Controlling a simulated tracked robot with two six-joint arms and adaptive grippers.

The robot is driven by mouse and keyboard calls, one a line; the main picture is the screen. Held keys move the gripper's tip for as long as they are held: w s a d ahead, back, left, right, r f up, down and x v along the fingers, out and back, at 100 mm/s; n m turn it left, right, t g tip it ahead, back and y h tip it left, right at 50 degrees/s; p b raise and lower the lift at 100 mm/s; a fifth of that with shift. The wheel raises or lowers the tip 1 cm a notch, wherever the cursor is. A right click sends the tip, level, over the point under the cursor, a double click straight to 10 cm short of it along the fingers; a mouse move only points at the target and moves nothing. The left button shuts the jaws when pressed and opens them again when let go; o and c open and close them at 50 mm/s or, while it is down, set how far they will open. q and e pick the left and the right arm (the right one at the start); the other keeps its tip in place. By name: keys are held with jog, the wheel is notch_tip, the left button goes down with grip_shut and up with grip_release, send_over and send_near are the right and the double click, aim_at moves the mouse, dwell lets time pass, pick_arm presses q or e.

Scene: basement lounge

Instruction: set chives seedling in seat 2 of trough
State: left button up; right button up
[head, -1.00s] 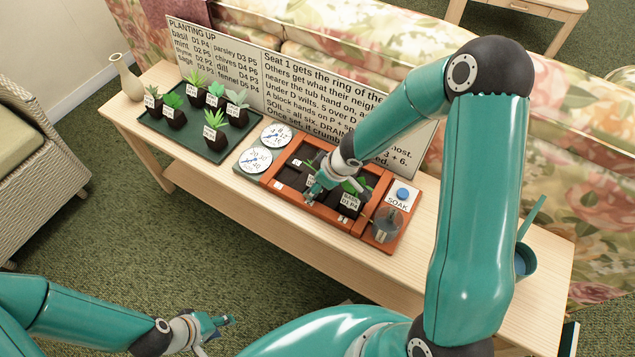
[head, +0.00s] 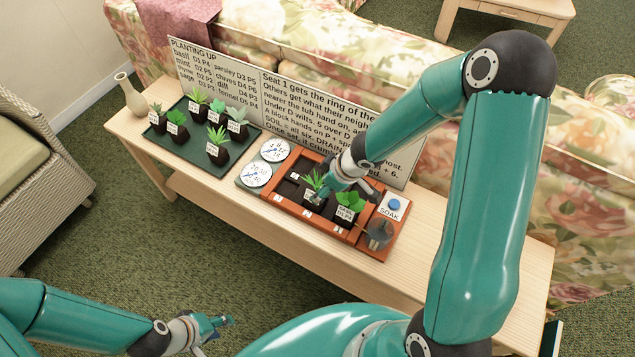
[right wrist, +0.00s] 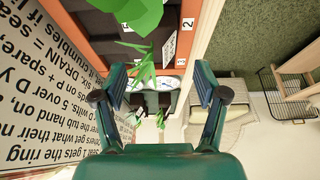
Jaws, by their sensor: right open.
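The trough (head: 283,204) is an orange-brown box on the long table. A spiky green seedling (head: 313,181) stands upright in it behind the number 2 marker; its tag is too small to read, so I cannot confirm it is chives. A broad-leaved seedling (head: 350,200) stands to its right. My right gripper (head: 325,194) is low over the trough, close beside the spiky seedling. In the right wrist view its fingers (right wrist: 160,88) are spread, with spiky leaves (right wrist: 143,72) beyond the gap; contact is unclear. My left gripper (head: 218,325) hangs in front of the table, its opening unclear.
A dark green tray (head: 188,153) with several tagged seedlings is at the left. Two round dials (head: 265,163) lie between tray and trough. A sign board (head: 290,100) stands behind. A SOAK button (head: 394,204) and a clear cup (head: 380,233) are at the trough's right end.

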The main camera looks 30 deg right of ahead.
jog(key=a+p+v, duration=0.1)
jog(key=p+v, duration=0.2)
jog(key=v, duration=0.1)
pick_arm(q)
notch_tip(320, 180, up, 4)
jog(key=shift+f, duration=0.1)
pick_arm(e)
jog(key=s+a+f+m+g+y, duration=0.1)
jog(key=s+a+f+m+g, duration=0.2)
jog(key=s+a+f+m, duration=0.5)
jog(key=s+a+f, duration=0.3)
jog(key=s+a, duration=0.1)
jog(key=s, duration=0.1)
jog(key=shift+s+a+f+g+y, duration=0.2)
jog(key=shift+s+f+g+y, duration=0.1)
jog(key=shift+s, duration=0.05)
